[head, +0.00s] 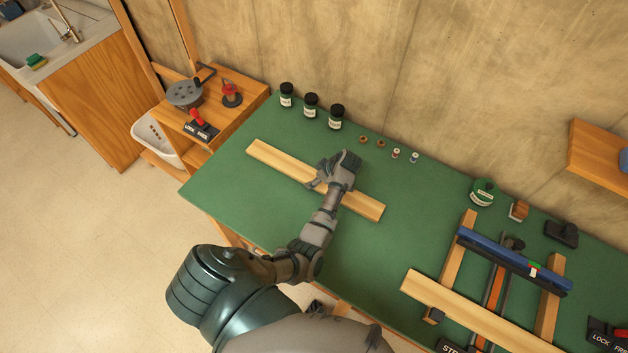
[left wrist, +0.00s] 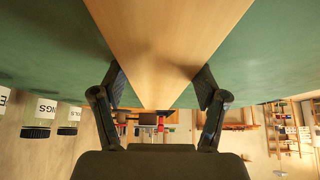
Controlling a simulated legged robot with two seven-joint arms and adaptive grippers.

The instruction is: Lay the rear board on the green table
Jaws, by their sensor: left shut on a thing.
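A long pale wooden board (head: 280,164) is at the left part of the green table (head: 240,185), at or very close to its surface; I cannot tell whether it touches along its whole length. I take it as the rear board. My left gripper (head: 332,177) is shut on it, right of its middle. In the left wrist view the board (left wrist: 158,40) runs between the two fingers of the left gripper (left wrist: 160,85), one at each edge. A second pale board (head: 470,312) lies across the wooden frame at the right. My right gripper is not in view.
Three dark-capped jars (head: 311,105) and several small spools (head: 380,144) stand along the back edge. A blue bar (head: 510,260) crosses the frame at right. A green tin (head: 482,191) stands behind it. A wooden side stand (head: 215,110) adjoins the table's left end.

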